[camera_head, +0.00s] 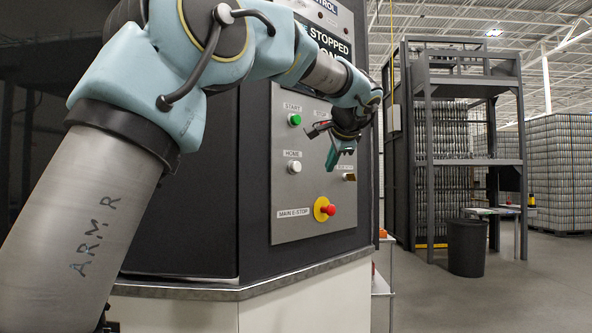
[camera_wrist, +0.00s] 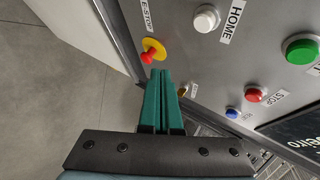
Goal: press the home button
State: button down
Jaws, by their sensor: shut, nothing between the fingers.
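The home button is a white round button (camera_head: 294,167) below the HOME label on the grey control panel (camera_head: 290,222). It also shows in the wrist view (camera_wrist: 206,18), at the top, beside its label. My gripper (camera_head: 337,160) is in front of the panel's right part, right of the home button and apart from it. In the wrist view its green fingers (camera_wrist: 163,75) are closed together with nothing between them. Their tips appear near the red emergency stop, left of and below the home button in that picture.
The panel also has a green START button (camera_head: 295,119) and a red MAIN E-STOP on a yellow base (camera_head: 324,209). Red (camera_wrist: 253,95) and blue (camera_wrist: 232,113) buttons show in the wrist view. A dark bin (camera_head: 467,247) stands on the floor to the right.

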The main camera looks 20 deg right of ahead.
jog(key=p, duration=0.3)
send_near(298, 169)
jog(key=w+d+f, duration=0.2)
jog(key=w+f, duration=0.2)
jog(key=shift+d, duration=0.3)
dwell(1.8)
jog(key=shift+w+a, duration=0.15)
jog(key=shift+w, duration=0.2)
jog(key=shift+w+a+p, duration=0.35)
jog(key=shift+w+p, duration=0.05)
jog(key=shift+w, duration=0.45)
dwell(1.0)
jog(key=shift+s, duration=0.1)
jog(key=shift+s+d+b, duration=0.2)
jog(key=shift+s+b, duration=0.1)
jog(key=shift+s, duration=0.25)
jog(key=shift+s+d+b, duration=0.25)
jog(key=shift+s, duration=0.35)
jog(key=shift+s+d+b, duration=0.25)
jog(key=shift+s+d, duration=0.05)
jog(key=shift+s, duration=0.5)
jog(key=shift+s+d+b, duration=0.3)
jog(key=shift+s, duration=0.5)
jog(key=shift+s+d+b, duration=0.25)
jog(key=shift+s+d, duration=0.05)
jog(key=shift+s, duration=0.5)
